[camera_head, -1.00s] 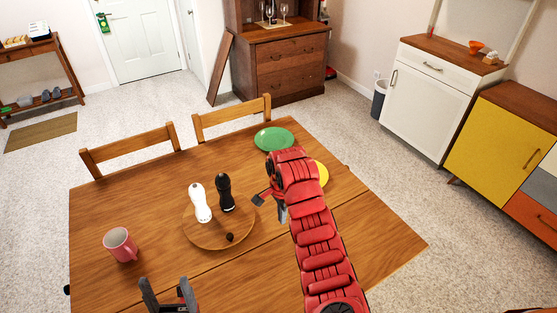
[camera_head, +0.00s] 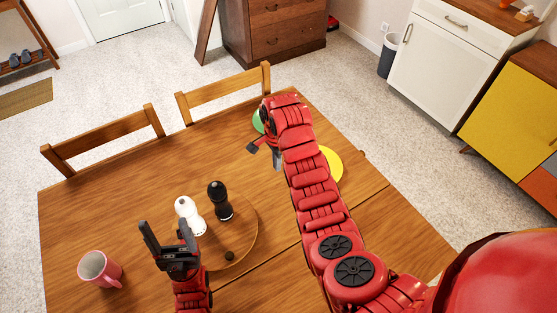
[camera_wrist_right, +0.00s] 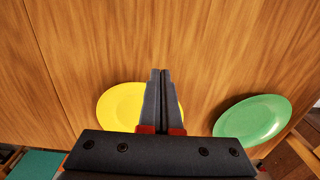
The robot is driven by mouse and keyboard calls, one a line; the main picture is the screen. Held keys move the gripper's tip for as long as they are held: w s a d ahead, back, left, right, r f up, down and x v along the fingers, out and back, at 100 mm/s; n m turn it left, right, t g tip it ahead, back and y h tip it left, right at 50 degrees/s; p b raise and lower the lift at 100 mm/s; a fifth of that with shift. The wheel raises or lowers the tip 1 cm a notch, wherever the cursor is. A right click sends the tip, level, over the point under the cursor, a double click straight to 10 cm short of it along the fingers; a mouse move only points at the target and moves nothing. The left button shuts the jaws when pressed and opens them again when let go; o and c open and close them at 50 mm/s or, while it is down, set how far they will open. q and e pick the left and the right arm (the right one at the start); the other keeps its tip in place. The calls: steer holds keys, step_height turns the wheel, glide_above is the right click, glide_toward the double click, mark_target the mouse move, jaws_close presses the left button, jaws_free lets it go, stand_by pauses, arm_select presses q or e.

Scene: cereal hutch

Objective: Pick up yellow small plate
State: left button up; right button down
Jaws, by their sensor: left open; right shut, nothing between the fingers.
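The yellow small plate (camera_head: 333,166) lies on the wooden table and is partly hidden behind my right arm. In the right wrist view the yellow plate (camera_wrist_right: 117,106) lies flat, with the shut fingers in front of its right part. My right gripper (camera_head: 264,152) is shut and empty over the table, left of the yellow plate in the head view; its fingers also show in the right wrist view (camera_wrist_right: 161,72). My left gripper (camera_head: 166,236) is open and empty near the front left of the table, by the wooden round board (camera_head: 243,245).
A green plate (camera_wrist_right: 254,120) lies right of the yellow one in the wrist view. A white shaker (camera_head: 187,214) and a black shaker (camera_head: 219,201) stand on the board. A pink mug (camera_head: 100,269) stands at the left. Two chairs (camera_head: 105,140) line the far edge.

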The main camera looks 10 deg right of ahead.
mark_target(283, 177)
step_height(283, 177, down, 6)
steer(key=shift+f+p, duration=0.2)
steer(key=shift+p, duration=0.75)
steer(key=shift+w+d+r, duration=0.1)
steer(key=shift+w+d, duration=0.15)
steer(key=shift+d, duration=0.35)
steer(key=shift+w+d+r, duration=0.1)
steer(key=shift+w+d, duration=0.1)
steer(key=shift+d, duration=0.35)
steer(key=shift+w+d+f+p, duration=0.1)
steer(key=shift+w+d+p, duration=0.25)
steer(key=shift+d, duration=0.4)
